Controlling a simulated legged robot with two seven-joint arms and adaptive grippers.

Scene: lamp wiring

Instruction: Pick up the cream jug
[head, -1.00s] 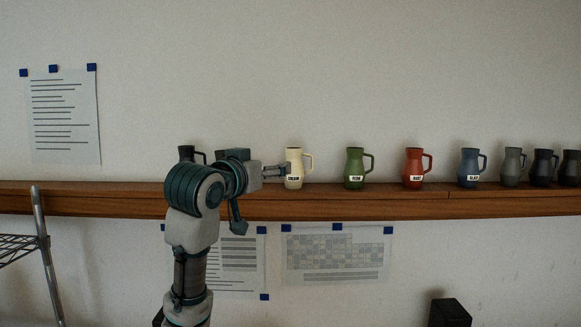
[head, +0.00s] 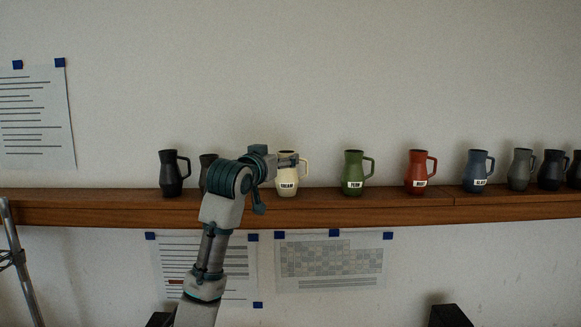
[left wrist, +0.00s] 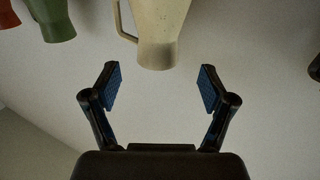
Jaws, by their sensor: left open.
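The cream jug (head: 287,185) stands upright on the wooden shelf (head: 330,206), its label facing me and its handle to the right. My left gripper (head: 284,161) is in front of its upper part, which is partly hidden. In the left wrist view the cream jug (left wrist: 157,35) appears upside down at the top, handle to the left. There my left gripper (left wrist: 160,88) is open and empty, with the jug's rim end just beyond the gap between its fingers. I see no contact. My right gripper is not in view.
On the same shelf stand a black jug (head: 172,176) and a dark jug (head: 207,170) to the left. A green jug (head: 353,170), a red jug (head: 416,170), a blue jug (head: 475,168) and several dark ones stand to the right.

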